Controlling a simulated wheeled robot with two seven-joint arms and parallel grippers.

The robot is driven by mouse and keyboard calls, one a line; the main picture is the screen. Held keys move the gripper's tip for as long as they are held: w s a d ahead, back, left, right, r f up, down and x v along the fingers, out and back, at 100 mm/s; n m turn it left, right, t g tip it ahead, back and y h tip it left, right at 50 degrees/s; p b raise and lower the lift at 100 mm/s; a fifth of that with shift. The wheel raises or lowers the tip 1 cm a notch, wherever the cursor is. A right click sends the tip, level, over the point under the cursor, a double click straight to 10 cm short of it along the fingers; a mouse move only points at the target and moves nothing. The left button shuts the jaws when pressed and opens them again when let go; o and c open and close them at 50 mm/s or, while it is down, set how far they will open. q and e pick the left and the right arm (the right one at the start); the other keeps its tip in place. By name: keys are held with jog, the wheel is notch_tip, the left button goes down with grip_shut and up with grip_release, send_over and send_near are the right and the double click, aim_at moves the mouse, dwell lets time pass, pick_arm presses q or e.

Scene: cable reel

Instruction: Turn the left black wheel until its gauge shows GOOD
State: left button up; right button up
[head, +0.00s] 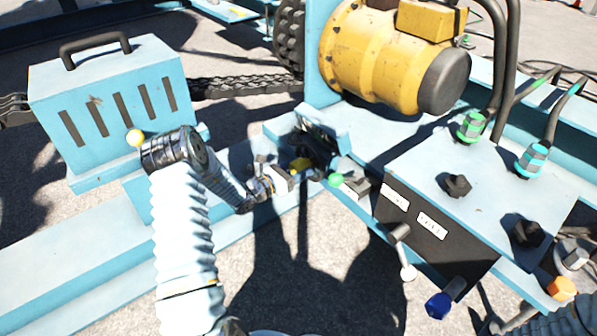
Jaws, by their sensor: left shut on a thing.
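The left black wheel (457,186) is a small dark knob on top of the light blue control box. A second black wheel (527,233) sits nearer on the same top. Two small white gauges (395,195) (432,226) are on the box's dark front; their text is too small to read. My left gripper (284,178) is shut beside a small yellow part, left of the box and well apart from the left wheel. What it grips is too small to make out. No hand is on either wheel. My right gripper is not seen.
A yellow motor (375,55) stands behind the box. Green and cyan cable plugs (472,125) rise from its back edge. A slotted blue housing (110,105) and chain (245,86) are at left.

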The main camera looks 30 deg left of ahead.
pick_arm(q)
jog(key=shift+s+f+m, duration=0.1)
jog(key=shift+f+m, duration=0.2)
jog(key=shift+m, duration=0.2)
jog(key=o, duration=1.4)
jog(key=shift+c, duration=0.2)
jog(key=shift+o, duration=0.3)
jog(key=shift+r, duration=0.1)
jog(key=shift+s+a+r, duration=0.1)
jog(key=shift+s+a, duration=0.1)
jog(key=shift+s, duration=0.15)
jog(key=p+v, duration=0.1)
jog(key=v, duration=1.2)
